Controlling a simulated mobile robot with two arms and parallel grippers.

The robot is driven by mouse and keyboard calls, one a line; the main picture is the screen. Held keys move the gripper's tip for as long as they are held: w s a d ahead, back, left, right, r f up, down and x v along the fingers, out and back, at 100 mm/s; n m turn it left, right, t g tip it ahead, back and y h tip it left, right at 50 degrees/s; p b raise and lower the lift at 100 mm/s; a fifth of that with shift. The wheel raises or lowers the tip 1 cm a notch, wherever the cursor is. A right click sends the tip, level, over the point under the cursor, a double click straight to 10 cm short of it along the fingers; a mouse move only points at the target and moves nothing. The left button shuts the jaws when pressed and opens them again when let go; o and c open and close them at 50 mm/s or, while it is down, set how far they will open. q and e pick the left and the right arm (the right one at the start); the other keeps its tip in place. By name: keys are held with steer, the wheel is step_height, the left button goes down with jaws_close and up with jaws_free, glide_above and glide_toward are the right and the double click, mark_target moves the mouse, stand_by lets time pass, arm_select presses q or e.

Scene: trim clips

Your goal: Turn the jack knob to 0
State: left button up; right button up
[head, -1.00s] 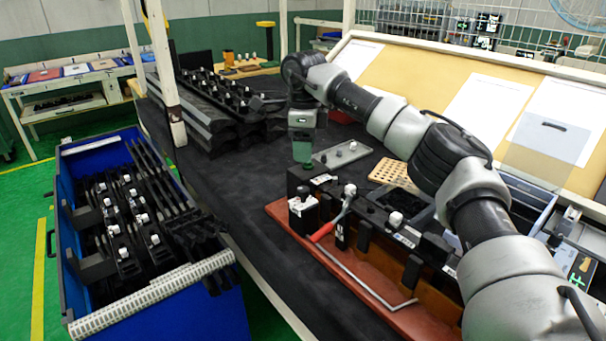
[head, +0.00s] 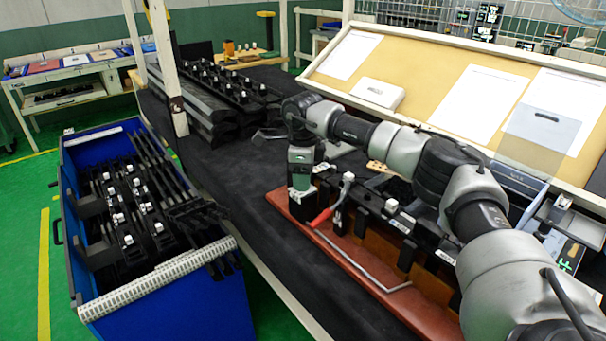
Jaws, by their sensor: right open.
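A long black clip fixture (head: 390,212) is mounted on a red-brown base (head: 343,261) on the dark table. Its left end block (head: 302,211) stands directly under my right gripper (head: 300,188). The gripper's green tip points down at the top of this block; whether it touches cannot be told. No jack knob can be made out clearly; the gripper covers the block's top, where small white parts sit. The right gripper is open. My left gripper is not in view.
A bent metal rod (head: 362,270) lies along the base's front. A blue bin (head: 170,308) full of black clip parts is at left. Black rails (head: 222,98) are stacked at the back. A sloped board (head: 430,75) with papers stands behind. The table left of the fixture is clear.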

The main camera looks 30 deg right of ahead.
steer(key=c, duration=0.9)
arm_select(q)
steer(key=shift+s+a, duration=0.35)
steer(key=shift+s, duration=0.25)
arm_select(e)
steer(key=shift+c, duration=0.2)
steer(key=shift+r+m, duration=0.1)
steer(key=shift+m, duration=0.2)
